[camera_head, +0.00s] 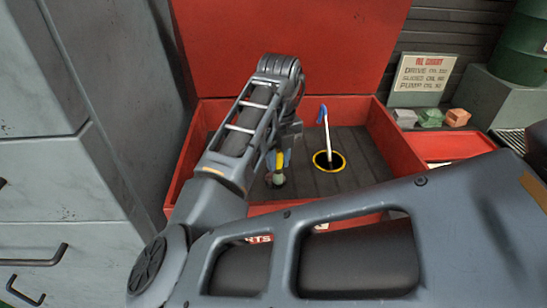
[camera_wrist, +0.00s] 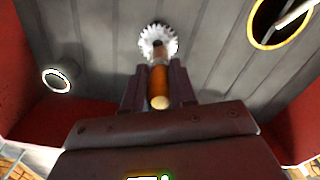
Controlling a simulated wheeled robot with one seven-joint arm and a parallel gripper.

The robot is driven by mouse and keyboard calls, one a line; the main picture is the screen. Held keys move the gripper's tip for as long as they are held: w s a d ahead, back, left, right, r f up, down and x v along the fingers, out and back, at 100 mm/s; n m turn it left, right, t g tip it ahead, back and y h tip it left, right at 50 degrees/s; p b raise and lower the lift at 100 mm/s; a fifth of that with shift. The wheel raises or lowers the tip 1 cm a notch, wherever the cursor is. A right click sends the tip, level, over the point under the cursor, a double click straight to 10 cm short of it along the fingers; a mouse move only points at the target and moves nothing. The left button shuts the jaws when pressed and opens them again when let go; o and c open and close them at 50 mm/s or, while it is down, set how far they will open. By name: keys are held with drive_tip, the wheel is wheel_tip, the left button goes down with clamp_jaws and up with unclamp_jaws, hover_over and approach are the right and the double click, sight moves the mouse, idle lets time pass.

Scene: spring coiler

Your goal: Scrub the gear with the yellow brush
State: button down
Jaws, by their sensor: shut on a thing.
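My gripper (camera_wrist: 158,92) is shut on the yellow brush (camera_wrist: 159,80), whose orange-yellow handle stands between the fingers in the wrist view. Beyond the handle is a round, pale, toothed shape (camera_wrist: 158,41). I cannot tell whether this is the gear or the brush's bristles, or whether brush and gear touch. In the head view my gripper (camera_head: 281,160) is inside the red box, low over its floor, with a bit of the yellow brush (camera_head: 280,160) showing. A small pale round thing (camera_head: 278,180) is just below it. My arm hides part of the box.
The red box (camera_head: 381,140) has a dark ribbed floor and a raised lid. A yellow-ringed hole (camera_head: 317,163) holds a white stick with a blue top (camera_head: 327,130). A small white ring (camera_wrist: 56,80) is at left in the wrist view. A sign (camera_head: 422,76) and coloured lumps (camera_head: 431,118) stand right.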

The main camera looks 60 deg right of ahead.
drive_tip(key=shift+s+d+f, duration=0.1)
drive_tip(key=shift+s+d, duration=0.2)
drive_tip(key=shift+s, duration=0.1)
drive_tip(key=shift+w+a, duration=1)
drive_tip(key=shift+w, duration=0.3)
drive_tip(key=shift+s+d, duration=1)
drive_tip(key=shift+s, duration=0.3)
drive_tip(key=shift+w+a+b, duration=0.45)
drive_tip(key=shift+w+a, duration=0.55)
drive_tip(key=shift+w, duration=0.25)
drive_tip(key=shift+s+d, duration=0.45)
drive_tip(key=shift+s, duration=0.1)
drive_tip(key=shift+s+d+p, duration=0.3)
drive_tip(key=shift+s+d, duration=0.25)
drive_tip(key=shift+s, duration=0.15)
drive_tip(key=shift+w+a+b, duration=0.3)
drive_tip(key=shift+w+a, duration=0.65)
drive_tip(key=shift+w, duration=0.3)
